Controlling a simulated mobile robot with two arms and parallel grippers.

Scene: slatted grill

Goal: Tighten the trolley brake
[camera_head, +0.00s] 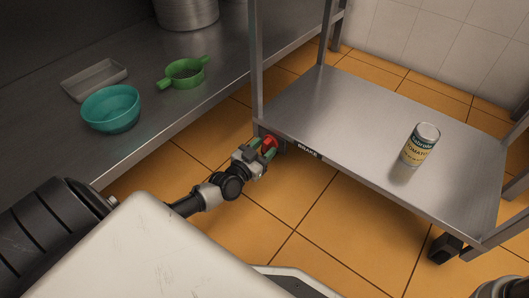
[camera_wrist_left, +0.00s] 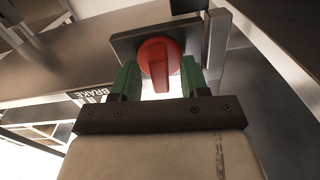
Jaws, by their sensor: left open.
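The trolley (camera_head: 310,120) is a metal frame with a low shelf, standing on the right in the head view. Its brake is a red knob (camera_head: 268,142) at the shelf's near left corner, beside a "BRAKE" label (camera_head: 308,150). In the left wrist view the red knob (camera_wrist_left: 160,62) has a raised ridge and sits on a dark metal plate (camera_wrist_left: 125,48). My left gripper (camera_head: 263,148) is open, with its green fingers (camera_wrist_left: 160,84) on either side of the knob's ridge. I cannot tell whether they touch it.
A steel counter (camera_head: 150,145) on the left holds a teal bowl (camera_head: 111,108), a green strainer-like dish (camera_head: 184,73), a metal tray (camera_head: 94,80) and a pot (camera_head: 187,12). Orange floor tiles (camera_head: 305,215) lie clear in front of the trolley.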

